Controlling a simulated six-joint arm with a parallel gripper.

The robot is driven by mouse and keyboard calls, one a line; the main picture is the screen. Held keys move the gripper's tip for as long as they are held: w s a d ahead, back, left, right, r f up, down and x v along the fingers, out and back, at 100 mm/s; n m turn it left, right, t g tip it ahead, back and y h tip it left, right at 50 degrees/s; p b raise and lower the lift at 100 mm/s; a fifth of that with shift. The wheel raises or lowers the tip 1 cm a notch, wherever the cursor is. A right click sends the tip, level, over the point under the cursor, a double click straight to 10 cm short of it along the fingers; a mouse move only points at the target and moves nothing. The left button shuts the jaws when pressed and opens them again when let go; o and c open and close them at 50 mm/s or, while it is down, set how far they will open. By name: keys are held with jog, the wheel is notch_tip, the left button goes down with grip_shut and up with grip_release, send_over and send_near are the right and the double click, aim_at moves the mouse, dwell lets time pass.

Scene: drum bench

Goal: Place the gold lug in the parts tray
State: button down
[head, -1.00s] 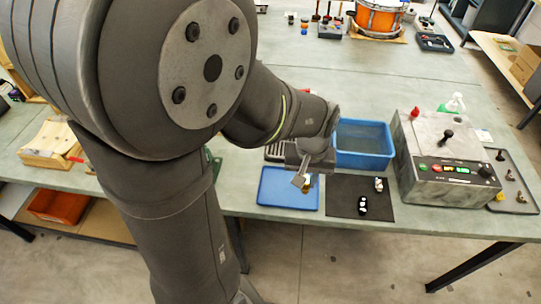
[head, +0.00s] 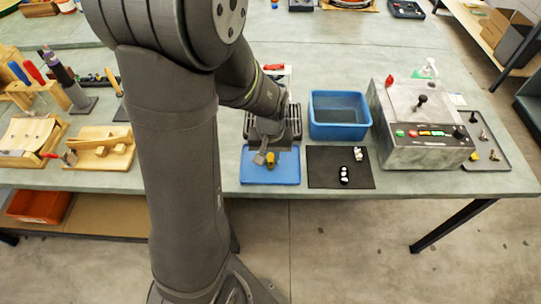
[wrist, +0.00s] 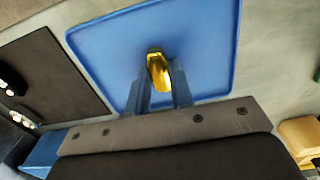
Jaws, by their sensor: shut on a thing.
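The gold lug (wrist: 158,72) is between the fingertips of my gripper (wrist: 160,88) in the wrist view, and the fingers are shut on it. The blue flat tray (wrist: 205,45) lies behind and below it in that view. In the head view, my gripper (head: 265,158) holds the gold lug (head: 270,159) over the blue tray (head: 285,178). I cannot tell whether the lug touches the tray's floor. The tray looks otherwise empty, though my gripper and arm hide part of it.
A dark mat (head: 325,170) with black and white parts lies right of the tray. A deep blue bin (head: 340,130) stands behind the mat. A grey control box (head: 425,145) stands further right. Wooden fixtures (head: 105,148) are at the left.

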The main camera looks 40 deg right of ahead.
aim_at(270, 160)
jog(key=shift+f, duration=0.1)
jog(key=c, duration=1.3)
grip_release()
jog(key=shift+o, duration=0.2)
notch_tip(270, 160, up, 12)
notch_tip(270, 160, down, 12)
jog(key=shift+r, duration=1)
jog(key=shift+f, duration=0.15)
